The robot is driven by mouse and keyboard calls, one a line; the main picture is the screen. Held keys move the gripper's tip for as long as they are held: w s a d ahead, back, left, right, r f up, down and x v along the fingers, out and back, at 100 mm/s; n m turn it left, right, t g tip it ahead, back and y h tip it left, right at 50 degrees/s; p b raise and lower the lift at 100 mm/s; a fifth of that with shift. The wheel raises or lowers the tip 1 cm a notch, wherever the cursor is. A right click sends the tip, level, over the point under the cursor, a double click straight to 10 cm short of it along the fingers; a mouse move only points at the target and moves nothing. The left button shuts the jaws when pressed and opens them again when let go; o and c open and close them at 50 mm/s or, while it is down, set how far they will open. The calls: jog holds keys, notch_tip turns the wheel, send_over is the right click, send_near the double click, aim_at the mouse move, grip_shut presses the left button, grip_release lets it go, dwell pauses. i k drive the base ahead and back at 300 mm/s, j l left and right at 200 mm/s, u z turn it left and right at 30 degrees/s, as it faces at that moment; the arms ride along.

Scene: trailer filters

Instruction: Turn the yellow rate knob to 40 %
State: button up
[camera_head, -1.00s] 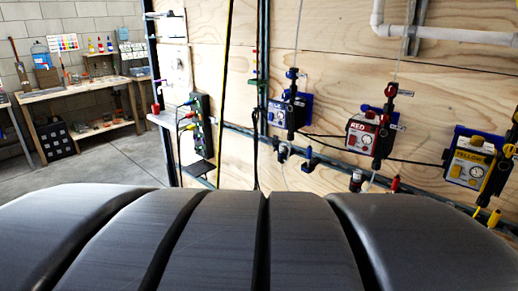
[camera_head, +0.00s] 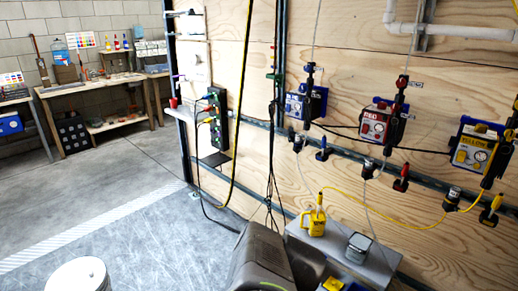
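The yellow pump unit (camera_head: 475,147) hangs on the plywood wall at the far right, beyond a red unit and a blue unit. It has a yellow label plate and a small round light dial (camera_head: 481,156). A yellow knob (camera_head: 461,156) appears left of the dial; its setting is too small to read. A black and yellow fitting stands at the unit's right side, near the picture edge.
The red unit (camera_head: 380,122) and blue unit (camera_head: 304,103) hang to the left. Below them, a grey shelf (camera_head: 318,258) holds a yellow jug (camera_head: 313,222) and a grey container (camera_head: 358,247). A yellow hose crosses the wall. Open floor (camera_head: 130,245) lies at left.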

aim_at(480, 128)
jog(key=z, duration=1.7)
